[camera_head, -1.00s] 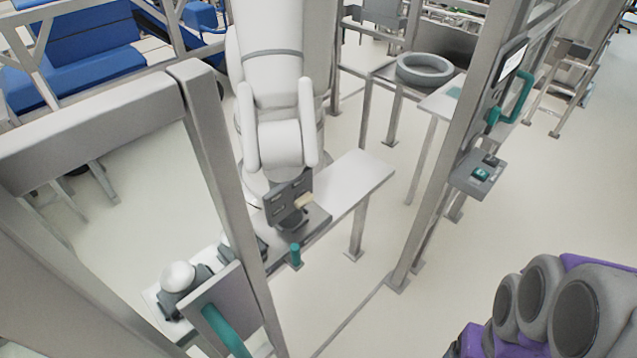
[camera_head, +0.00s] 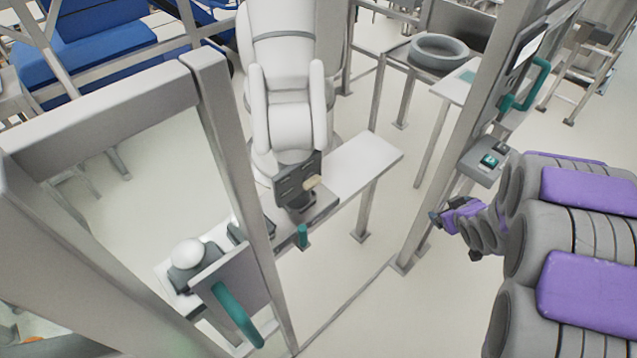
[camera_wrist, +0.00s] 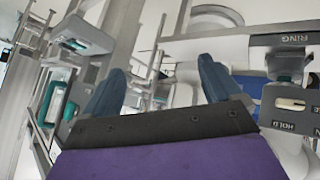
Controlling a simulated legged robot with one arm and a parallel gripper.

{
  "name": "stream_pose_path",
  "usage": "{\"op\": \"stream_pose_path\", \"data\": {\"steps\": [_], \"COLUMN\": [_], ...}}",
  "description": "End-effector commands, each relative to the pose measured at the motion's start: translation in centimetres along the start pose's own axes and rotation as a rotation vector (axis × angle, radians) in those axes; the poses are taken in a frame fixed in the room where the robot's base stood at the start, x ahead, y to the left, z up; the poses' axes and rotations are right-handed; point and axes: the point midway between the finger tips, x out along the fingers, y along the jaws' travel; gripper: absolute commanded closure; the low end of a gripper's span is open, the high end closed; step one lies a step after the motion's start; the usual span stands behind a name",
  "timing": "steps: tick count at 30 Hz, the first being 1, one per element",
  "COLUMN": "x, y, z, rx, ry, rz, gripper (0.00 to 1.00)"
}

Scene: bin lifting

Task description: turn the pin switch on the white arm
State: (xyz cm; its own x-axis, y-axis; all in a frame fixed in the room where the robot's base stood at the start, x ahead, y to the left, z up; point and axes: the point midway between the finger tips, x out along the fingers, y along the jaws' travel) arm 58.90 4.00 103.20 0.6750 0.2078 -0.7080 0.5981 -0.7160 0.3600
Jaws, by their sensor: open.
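The white arm (camera_head: 290,80) stands behind the metal frame, hanging over a narrow bench. At its lower end is a dark grey panel (camera_head: 291,181) with a cream pin knob (camera_head: 312,183). In the wrist view the dark switch block (camera_wrist: 286,62) is at the right edge, lettered RING above and HOLD below, with the cream knob (camera_wrist: 291,104) between. My gripper (camera_head: 453,235) is right of the frame post in the head view, apart from the switch. In the wrist view its two blue-grey fingers (camera_wrist: 160,88) are spread with nothing between them.
A metal post (camera_head: 465,130) with a teal handle and a control box (camera_head: 484,161) stands between my gripper and the white arm. A hinged gate panel (camera_head: 232,290) with a teal handle is at lower left. A grey ring (camera_head: 439,50) lies on a table behind.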

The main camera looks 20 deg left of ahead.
Motion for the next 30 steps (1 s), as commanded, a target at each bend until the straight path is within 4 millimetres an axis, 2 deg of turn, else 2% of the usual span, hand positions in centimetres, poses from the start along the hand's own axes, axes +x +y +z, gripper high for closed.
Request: {"op": "stream_pose_path", "data": {"steps": [3,9,13,18,24,30], "x": [3.1,6.0,6.2,4.9,3.2,3.0], "y": [-3.3,-10.2,-14.9,-19.9,-22.4,-23.1], "z": [-1.3,-3.8,-5.0,-6.2,-6.9,-7.7], "rx": [-0.044,-0.067,-0.037,0.044,0.121,0.134], "ry": [0.133,0.389,0.560,0.762,0.898,0.929], "rz": [-0.091,-0.265,-0.382,-0.516,-0.595,-0.609], "gripper": [0.08,0.08,0.08,0.08,0.08,0.08]}}
